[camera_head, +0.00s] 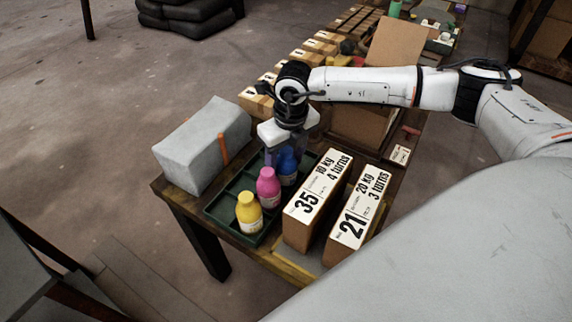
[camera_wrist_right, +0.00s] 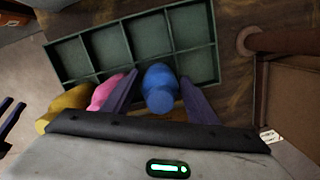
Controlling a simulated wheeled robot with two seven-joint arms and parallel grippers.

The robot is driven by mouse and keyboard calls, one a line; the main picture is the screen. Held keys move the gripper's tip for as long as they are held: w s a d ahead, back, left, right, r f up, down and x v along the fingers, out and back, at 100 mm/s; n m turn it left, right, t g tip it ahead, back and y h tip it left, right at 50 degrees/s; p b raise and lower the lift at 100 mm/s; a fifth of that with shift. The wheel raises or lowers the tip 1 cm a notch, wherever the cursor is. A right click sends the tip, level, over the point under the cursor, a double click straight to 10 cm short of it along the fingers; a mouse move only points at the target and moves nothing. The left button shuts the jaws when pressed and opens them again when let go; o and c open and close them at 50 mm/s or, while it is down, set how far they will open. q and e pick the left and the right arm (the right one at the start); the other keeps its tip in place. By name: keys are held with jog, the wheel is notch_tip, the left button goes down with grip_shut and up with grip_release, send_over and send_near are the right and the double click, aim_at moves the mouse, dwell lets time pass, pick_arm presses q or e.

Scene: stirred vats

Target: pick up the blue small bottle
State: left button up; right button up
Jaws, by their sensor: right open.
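The blue small bottle (camera_head: 287,166) stands in the dark green divided tray (camera_head: 219,208), behind a pink bottle (camera_head: 268,188) and a yellow bottle (camera_head: 249,213). My right gripper (camera_head: 286,160) is directly above and around the blue bottle, pointing down. In the right wrist view the blue bottle (camera_wrist_right: 160,88) lies between the two open fingers (camera_wrist_right: 160,98), with a gap visible on its sides. The pink bottle (camera_wrist_right: 106,92) is just outside the left finger, and the yellow bottle (camera_wrist_right: 66,107) is further left. My left gripper is not in view.
Two labelled boxes, 35 (camera_head: 316,198) and 21 (camera_head: 357,215), stand right of the tray. A grey block (camera_head: 204,147) with an orange strip is left of it. More cartons (camera_head: 322,46) line the table behind. Several tray compartments (camera_wrist_right: 110,43) are empty.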

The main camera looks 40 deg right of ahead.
jog(key=c, duration=1)
